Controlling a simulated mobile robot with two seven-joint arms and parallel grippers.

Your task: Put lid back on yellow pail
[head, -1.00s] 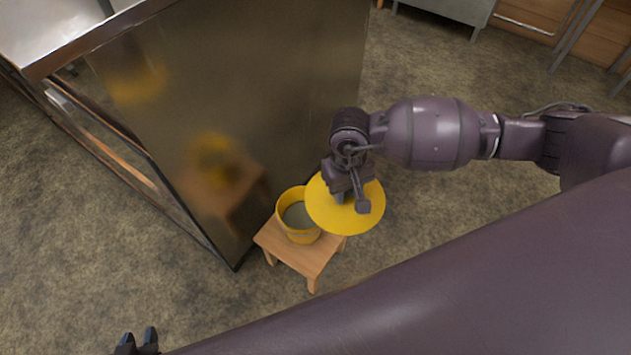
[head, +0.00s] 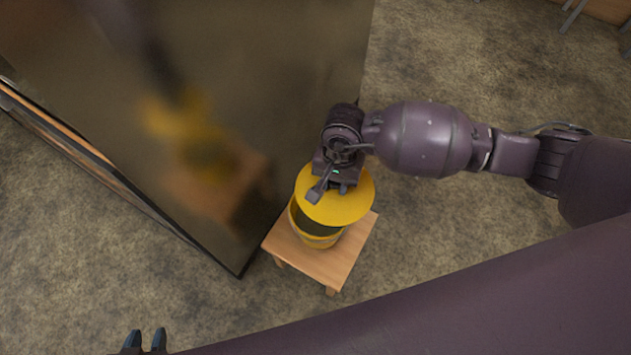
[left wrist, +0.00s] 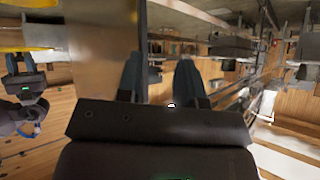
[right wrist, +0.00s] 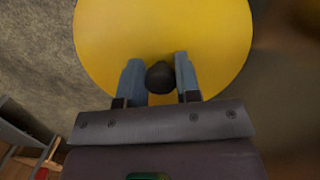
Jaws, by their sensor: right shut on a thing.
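The yellow lid (head: 345,207) is a flat disc with a dark knob (right wrist: 160,77) at its middle. My right gripper (head: 328,190) is shut on the knob, with one finger on each side of it in the right wrist view. The yellow pail (head: 319,241) stands on a small wooden stool (head: 345,258). The lid is over the pail and covers most of its opening; a dark strip of the inside shows at the front, so the lid looks raised or tilted there. My left gripper (head: 145,342) is at the bottom edge, empty, its fingers apart (left wrist: 160,85).
A large shiny metal cabinet side (head: 230,120) stands close behind and left of the stool and mirrors the pail and lid. Speckled floor (head: 450,235) is clear right of the stool. The left wrist view shows shelves and metal frames (left wrist: 235,85) farther off.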

